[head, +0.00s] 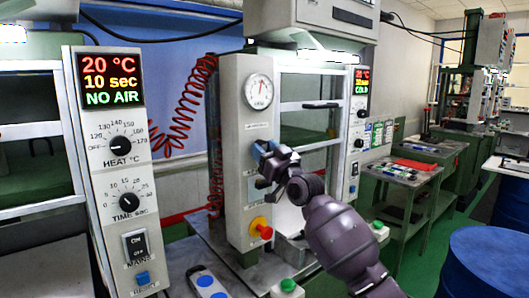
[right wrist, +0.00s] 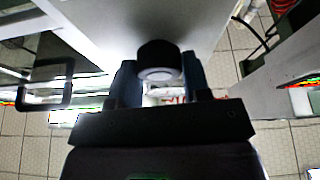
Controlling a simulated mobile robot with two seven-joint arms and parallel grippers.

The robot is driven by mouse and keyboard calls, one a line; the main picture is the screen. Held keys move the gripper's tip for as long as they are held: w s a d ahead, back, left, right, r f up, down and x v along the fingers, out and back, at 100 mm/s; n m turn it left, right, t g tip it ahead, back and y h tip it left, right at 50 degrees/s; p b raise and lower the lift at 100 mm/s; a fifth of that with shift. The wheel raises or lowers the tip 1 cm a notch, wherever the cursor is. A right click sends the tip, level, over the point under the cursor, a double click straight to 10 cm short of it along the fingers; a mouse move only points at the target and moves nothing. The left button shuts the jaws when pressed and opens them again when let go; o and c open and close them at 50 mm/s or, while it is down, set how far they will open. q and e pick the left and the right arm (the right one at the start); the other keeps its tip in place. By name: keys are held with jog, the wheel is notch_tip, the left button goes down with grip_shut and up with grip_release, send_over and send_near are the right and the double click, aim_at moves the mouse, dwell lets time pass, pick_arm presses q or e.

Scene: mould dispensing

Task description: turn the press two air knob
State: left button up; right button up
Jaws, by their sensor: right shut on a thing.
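The air knob (right wrist: 159,61), dark and round with a pale end face, shows in the right wrist view against a pale panel. It sits between the bluish fingers of my right gripper (right wrist: 158,78), which is shut on it. In the head view my right gripper (head: 264,156) is at the front of the middle press's grey column (head: 231,135), below a round pressure gauge (head: 259,92). There its fingers hide the knob, so I cannot read its turn. The display (head: 362,92) right of this press ends in COLD. My left gripper is in neither view.
A red button on a yellow base (head: 261,228) sits lower on the column. A control panel (head: 116,170) at left reads NO AIR. A coiled red hose (head: 187,115) hangs behind. A green button box (head: 288,287) and a blue drum (head: 487,264) are in front.

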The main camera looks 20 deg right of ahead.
jog(key=shift+w+d+f+n+y+b, duration=0.15)
jog(key=shift+n+b, duration=0.1)
jog(key=shift+n, duration=0.2)
jog(key=shift+s+a+f+n+y+b, duration=0.1)
jog(key=shift+n+y+b, duration=0.1)
jog(key=shift+n, duration=0.25)
jog(key=shift+d+n+g+y+b, duration=0.1)
jog(key=shift+n+g+y+b, duration=0.35)
jog(key=shift+n, duration=0.65)
jog(key=shift+r+n+g+y+b, duration=0.1)
jog(key=shift+n+g+y+b, duration=0.35)
jog(key=shift+n, duration=0.65)
jog(key=n+g+y, duration=0.1)
jog(key=n, duration=0.2)
jog(key=shift+r, duration=0.2)
jog(key=shift+n+g+y, duration=0.4)
jog(key=shift+n+y, duration=0.05)
jog(key=shift+n, duration=0.65)
jog(key=o, duration=0.9)
